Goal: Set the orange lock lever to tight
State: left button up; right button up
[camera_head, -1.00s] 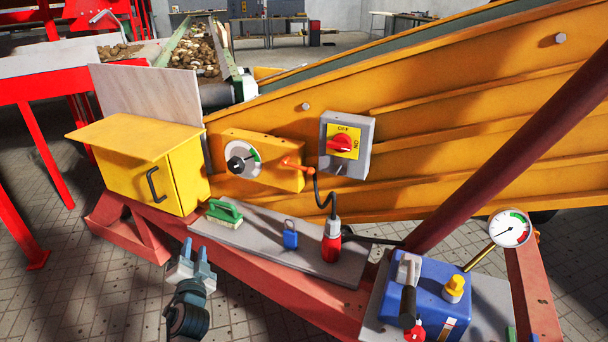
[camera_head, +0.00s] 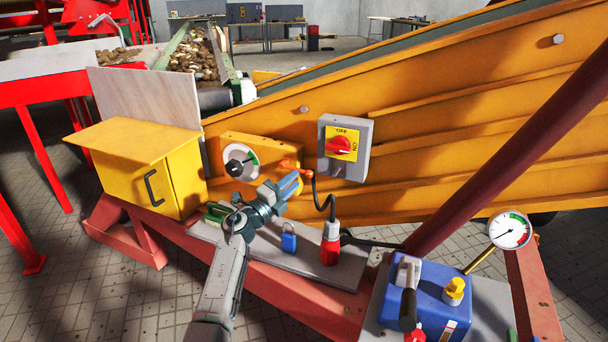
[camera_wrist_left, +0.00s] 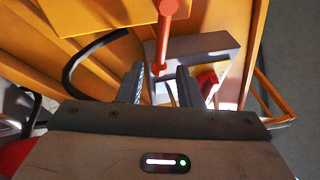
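The orange lock lever (camera_head: 289,164) sticks out from the right end of the orange box with a round dial (camera_head: 240,161) on the machine's side. My left gripper (camera_head: 289,184) is just below the lever in the head view, its blue-grey fingers pointing up towards it. In the left wrist view the lever (camera_wrist_left: 163,30) comes down from above, and its rounded end shows between the two fingertips. The left gripper (camera_wrist_left: 160,76) is open there, with a gap on both sides of the lever. I cannot tell whether they touch. My right gripper is not in view.
The grey switch box with a red knob (camera_head: 339,146) is right of the lever, with a black cable hanging between them. A blue padlock (camera_head: 289,241), a red plug (camera_head: 330,247) and a green brush (camera_head: 216,213) are on the shelf (camera_head: 272,255). The yellow cabinet (camera_head: 150,170) stands left.

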aim_at(304, 173)
pick_arm(q)
jog(key=b+x, duration=0.1)
jog(key=x, duration=0.4)
jog(key=shift+w+d, duration=0.2)
jog(key=shift+w, duration=0.05)
jog(key=c, duration=0.7)
jog(key=shift+f, duration=0.1)
